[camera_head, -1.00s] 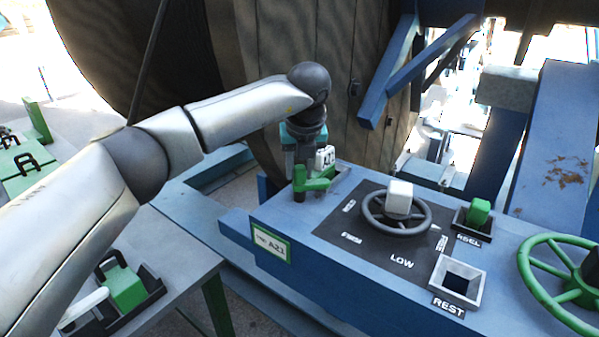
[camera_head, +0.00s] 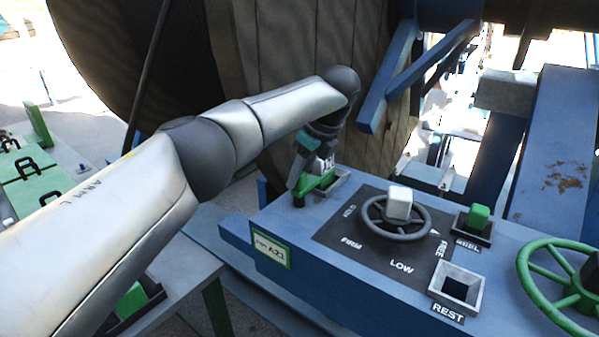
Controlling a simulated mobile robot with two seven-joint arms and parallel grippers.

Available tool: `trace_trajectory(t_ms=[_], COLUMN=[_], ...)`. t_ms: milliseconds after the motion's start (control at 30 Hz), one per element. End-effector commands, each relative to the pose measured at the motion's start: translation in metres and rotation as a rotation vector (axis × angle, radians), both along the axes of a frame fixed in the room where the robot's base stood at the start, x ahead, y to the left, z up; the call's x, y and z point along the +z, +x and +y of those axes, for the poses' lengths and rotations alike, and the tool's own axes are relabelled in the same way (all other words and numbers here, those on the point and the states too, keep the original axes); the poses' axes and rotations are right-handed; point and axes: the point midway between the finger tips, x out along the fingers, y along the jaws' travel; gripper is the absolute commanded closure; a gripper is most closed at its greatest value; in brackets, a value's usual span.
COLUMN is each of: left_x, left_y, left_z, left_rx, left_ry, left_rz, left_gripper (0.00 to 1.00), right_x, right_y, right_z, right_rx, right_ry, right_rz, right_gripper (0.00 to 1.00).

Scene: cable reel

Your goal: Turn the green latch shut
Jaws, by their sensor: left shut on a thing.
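The green latch (camera_head: 321,184) sits at the back left corner of the blue console (camera_head: 330,260), beside a white tag that is partly covered. My left gripper (camera_head: 303,190) reaches down over the latch from above, tilted, with its fingers at the latch's left part. It is shut on the latch; the fingertips are partly hidden against it. My right gripper is not in view.
A dark handwheel (camera_head: 396,216) with a white block stands right of the latch. Further right are a green block in a holder (camera_head: 476,218), an empty REST socket (camera_head: 457,287) and a green wheel (camera_head: 560,285). The large wooden reel (camera_head: 290,70) rises close behind.

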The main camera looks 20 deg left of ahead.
Motion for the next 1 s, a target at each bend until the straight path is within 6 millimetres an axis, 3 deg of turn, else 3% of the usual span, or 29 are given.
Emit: trace_trajectory(t_ms=[600, 633, 867, 1000], left_x=[0.0015, 0.0015, 0.0008, 0.0004], left_y=[0.0005, 0.0005, 0.0003, 0.0002], left_z=[0.0005, 0.0005, 0.0003, 0.0002], left_rx=[0.043, 0.043, 0.04, 0.04], left_ry=[0.001, 0.001, 0.0, 0.0], left_rz=[-0.003, -0.003, -0.002, 0.0], left_gripper=[1.0, 0.63, 0.37, 0.35], right_x=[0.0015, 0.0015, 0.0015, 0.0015], right_y=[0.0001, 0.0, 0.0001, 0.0], right_z=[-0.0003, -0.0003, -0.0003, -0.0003], right_rx=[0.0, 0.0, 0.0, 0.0], right_ry=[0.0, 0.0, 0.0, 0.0], right_rz=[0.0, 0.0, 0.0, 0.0], right_gripper=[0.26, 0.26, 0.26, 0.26])
